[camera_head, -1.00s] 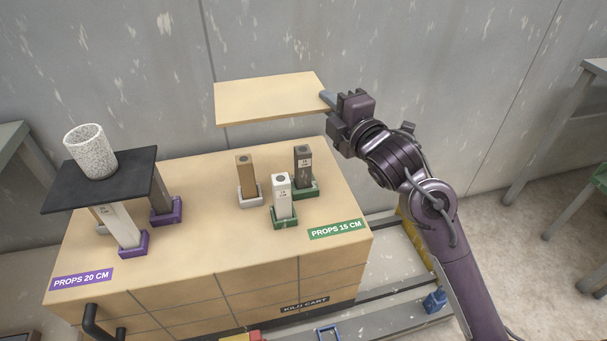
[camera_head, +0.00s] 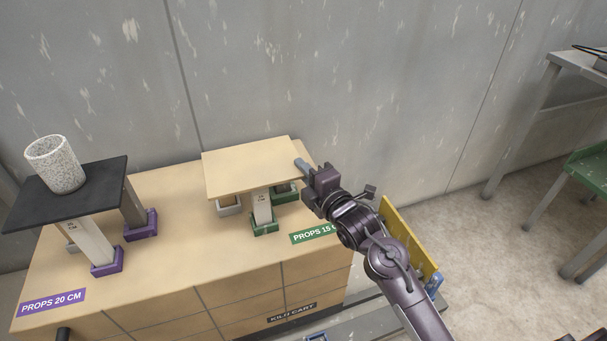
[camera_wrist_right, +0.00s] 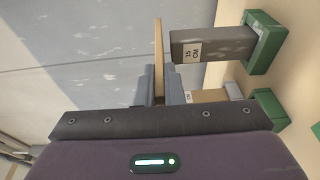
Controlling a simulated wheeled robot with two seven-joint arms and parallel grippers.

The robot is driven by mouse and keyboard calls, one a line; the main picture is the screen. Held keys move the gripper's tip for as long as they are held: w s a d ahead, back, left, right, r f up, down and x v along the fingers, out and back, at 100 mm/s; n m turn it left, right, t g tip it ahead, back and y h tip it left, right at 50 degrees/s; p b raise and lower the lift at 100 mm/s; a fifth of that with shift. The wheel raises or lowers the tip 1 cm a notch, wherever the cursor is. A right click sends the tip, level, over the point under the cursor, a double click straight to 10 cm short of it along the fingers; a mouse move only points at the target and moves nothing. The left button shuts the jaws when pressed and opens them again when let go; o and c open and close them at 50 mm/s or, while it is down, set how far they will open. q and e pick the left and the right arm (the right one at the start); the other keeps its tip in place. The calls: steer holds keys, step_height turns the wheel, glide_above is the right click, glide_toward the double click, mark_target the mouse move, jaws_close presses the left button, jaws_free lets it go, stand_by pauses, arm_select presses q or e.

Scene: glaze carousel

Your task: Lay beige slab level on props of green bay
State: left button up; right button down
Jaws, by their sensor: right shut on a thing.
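The beige slab (camera_head: 250,168) is above the props of the green bay, about level in the head view. My right gripper (camera_head: 303,172) is shut on its right edge. In the right wrist view the slab (camera_wrist_right: 158,50) shows edge-on between the fingers (camera_wrist_right: 158,88). A white prop (camera_head: 262,206) in a green foot (camera_head: 264,228) stands under the slab's front. The other two props are mostly hidden by the slab in the head view. A grey 15 CM prop (camera_wrist_right: 215,45) has its top very close to the slab; I cannot tell if they touch. My left gripper is out of view.
At the left a black slab (camera_head: 70,193) rests on props with purple feet (camera_head: 107,263) and carries a speckled cup (camera_head: 55,165). The green label, PROPS 15 CM (camera_head: 312,234), lies near the cart's right end. The cart top (camera_head: 185,240) is bare between the bays.

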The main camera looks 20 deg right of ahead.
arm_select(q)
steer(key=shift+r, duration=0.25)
arm_select(e)
steer(key=shift+f, duration=0.25)
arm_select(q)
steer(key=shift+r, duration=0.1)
arm_select(e)
steer(key=shift+f, duration=0.1)
steer(key=c, duration=2)
jaws_free()
steer(key=shift+f, duration=0.25)
steer(key=o, duration=0.5)
steer(key=shift+c, duration=0.2)
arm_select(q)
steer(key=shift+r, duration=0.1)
arm_select(e)
steer(key=shift+r, duration=0.2)
